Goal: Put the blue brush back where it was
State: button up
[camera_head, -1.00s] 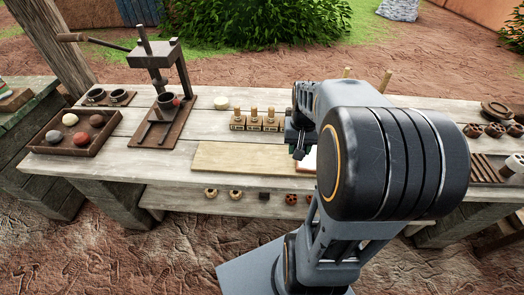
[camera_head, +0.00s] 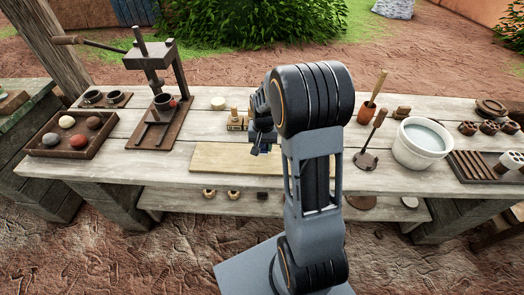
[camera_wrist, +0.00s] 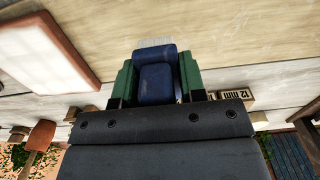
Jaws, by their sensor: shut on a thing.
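My gripper (camera_wrist: 157,82) is shut on the blue brush (camera_wrist: 155,84), which sits between the two green fingers in the wrist view. The brush's original place cannot be picked out in these frames.
Wooden-handled blocks (camera_head: 235,122) stand just left of my gripper, partly hidden. A white bucket (camera_head: 420,142) and upright wooden-handled tools (camera_head: 373,95) stand to the right. A press (camera_head: 160,100) and a tray of balls (camera_head: 73,135) are at left. A brown-edged white slab (camera_wrist: 45,50) shows in the wrist view.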

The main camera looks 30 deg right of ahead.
aim_at(262, 151)
jog(key=shift+w+a+f, duration=0.1)
jog(key=shift+w+f, duration=0.15)
jog(key=shift+f, duration=1.5)
jog(key=shift+f, duration=0.15)
jog(key=o, duration=0.9)
